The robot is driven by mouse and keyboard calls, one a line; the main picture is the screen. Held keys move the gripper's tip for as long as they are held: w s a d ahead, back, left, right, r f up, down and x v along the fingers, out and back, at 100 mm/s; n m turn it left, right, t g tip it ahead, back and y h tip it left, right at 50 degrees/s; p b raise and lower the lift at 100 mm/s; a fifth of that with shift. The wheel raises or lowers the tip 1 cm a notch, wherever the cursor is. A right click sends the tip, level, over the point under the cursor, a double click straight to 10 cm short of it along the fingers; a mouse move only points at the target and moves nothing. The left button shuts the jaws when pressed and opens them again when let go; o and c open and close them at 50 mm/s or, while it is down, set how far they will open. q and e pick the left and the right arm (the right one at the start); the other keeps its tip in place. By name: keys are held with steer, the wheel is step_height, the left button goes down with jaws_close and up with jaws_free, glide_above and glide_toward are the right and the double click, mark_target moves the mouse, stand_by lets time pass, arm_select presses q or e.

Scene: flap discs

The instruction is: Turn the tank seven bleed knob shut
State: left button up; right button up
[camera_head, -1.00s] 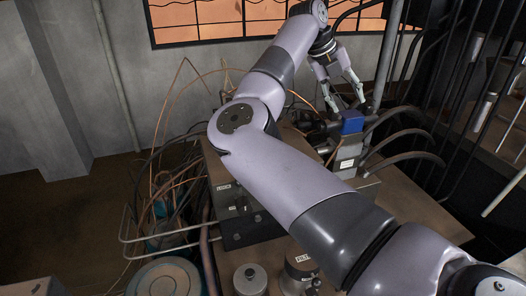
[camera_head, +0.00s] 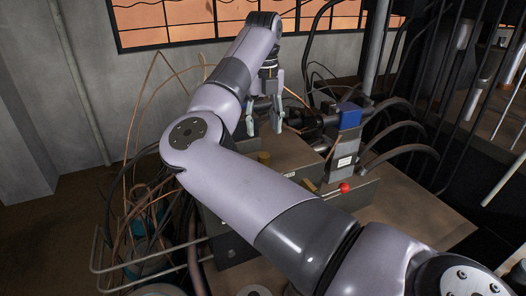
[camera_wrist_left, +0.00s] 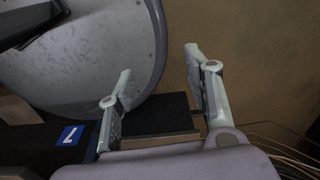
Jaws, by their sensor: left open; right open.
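A blue plate (camera_wrist_left: 70,135) with a white mark that looks like a turned 7 shows at the lower left of the left wrist view. Beside it is a large grey round tank-like body (camera_wrist_left: 85,55). My left gripper (camera_wrist_left: 158,62) is open, with nothing between its fingers; its left finger overlaps the round body's edge in the picture, and contact cannot be told. I cannot make out a bleed knob there. In the head view, my right gripper (camera_head: 264,122) is open and points down above the bench equipment.
A valve block with a blue top (camera_head: 348,115) and dark hoses (camera_head: 405,150) stand right of my right gripper. Loose copper wires (camera_head: 140,150) and a bent metal pipe (camera_head: 145,258) are at left. My right arm hides much of the bench.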

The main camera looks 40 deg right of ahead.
mark_target(264, 155)
step_height(264, 155, down, 5)
steer(key=shift+s+f+p, duration=0.1)
steer(key=shift+f+p, duration=0.05)
steer(key=shift+p, duration=0.65)
step_height(264, 155, down, 3)
steer(key=shift+p, duration=0.35)
steer(key=shift+f, duration=0.3)
arm_select(q)
steer(key=w+r, duration=0.2)
steer(key=shift+w+d+r, duration=0.1)
steer(key=shift+w+r, duration=0.15)
steer(key=shift+r, duration=0.15)
arm_select(e)
steer(key=shift+c, duration=0.3)
arm_select(q)
steer(key=shift+w, duration=0.35)
arm_select(e)
jaws_close()
